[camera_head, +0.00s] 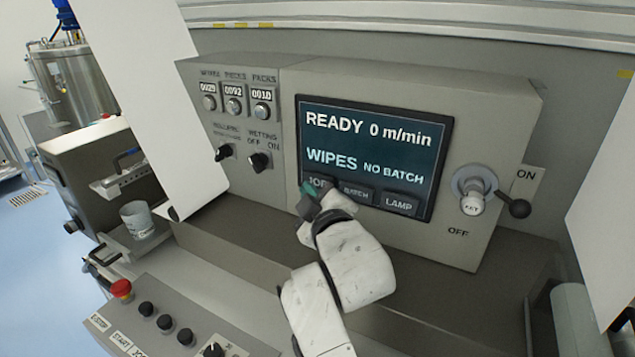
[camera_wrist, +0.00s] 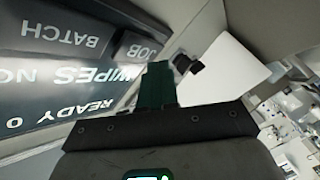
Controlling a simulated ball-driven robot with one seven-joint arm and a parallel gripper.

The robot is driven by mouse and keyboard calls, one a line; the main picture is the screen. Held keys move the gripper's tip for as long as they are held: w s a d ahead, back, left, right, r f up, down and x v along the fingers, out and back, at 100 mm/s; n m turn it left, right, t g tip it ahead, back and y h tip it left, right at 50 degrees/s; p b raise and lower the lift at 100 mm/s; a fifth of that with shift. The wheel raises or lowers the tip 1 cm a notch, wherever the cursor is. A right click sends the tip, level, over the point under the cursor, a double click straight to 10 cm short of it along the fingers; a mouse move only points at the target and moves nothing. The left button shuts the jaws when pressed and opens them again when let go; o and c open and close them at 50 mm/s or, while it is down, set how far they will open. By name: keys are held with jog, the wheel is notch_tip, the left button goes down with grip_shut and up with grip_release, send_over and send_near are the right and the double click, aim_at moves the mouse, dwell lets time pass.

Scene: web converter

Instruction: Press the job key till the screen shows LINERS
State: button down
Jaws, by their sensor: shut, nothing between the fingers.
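The screen (camera_head: 375,140) on the grey panel reads READY 0 m/min, WIPES and NO BATCH. Along its bottom edge are the JOB key (camera_head: 318,182), the BATCH key (camera_head: 356,193) and the LAMP key (camera_head: 401,204). My gripper (camera_head: 308,192) is shut and empty, its tip at the JOB key and covering part of it. In the wrist view the dark green fingers (camera_wrist: 157,84) point toward the JOB key (camera_wrist: 142,51), and the screen (camera_wrist: 60,85) appears upside down. I cannot tell whether the fingertips touch the key.
A lever switch marked ON and OFF (camera_head: 474,190) is right of the screen. Counters (camera_head: 235,93) and two knobs are on its left. A lower console (camera_head: 170,325) has a red stop button (camera_head: 121,289). A white web (camera_head: 150,90) hangs left of the panel.

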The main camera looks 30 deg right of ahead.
jog(key=shift+w+d+p, duration=0.25)
jog(key=shift+d+p, duration=0.05)
jog(key=shift+d, duration=0.05)
jog(key=shift+w+d+p, duration=0.3)
jog(key=shift+d, duration=0.1)
dwell(1.2)
dwell(0.3)
jog(key=shift+s+a, duration=0.6)
jog(key=shift+a, duration=0.15)
jog(key=shift+s+a+b, duration=0.2)
jog(key=shift+s+a, duration=0.55)
jog(key=shift+a, duration=0.25)
jog(key=shift+s+a+b, duration=0.2)
jog(key=shift+s+a, duration=0.5)
jog(key=shift+a, duration=0.3)
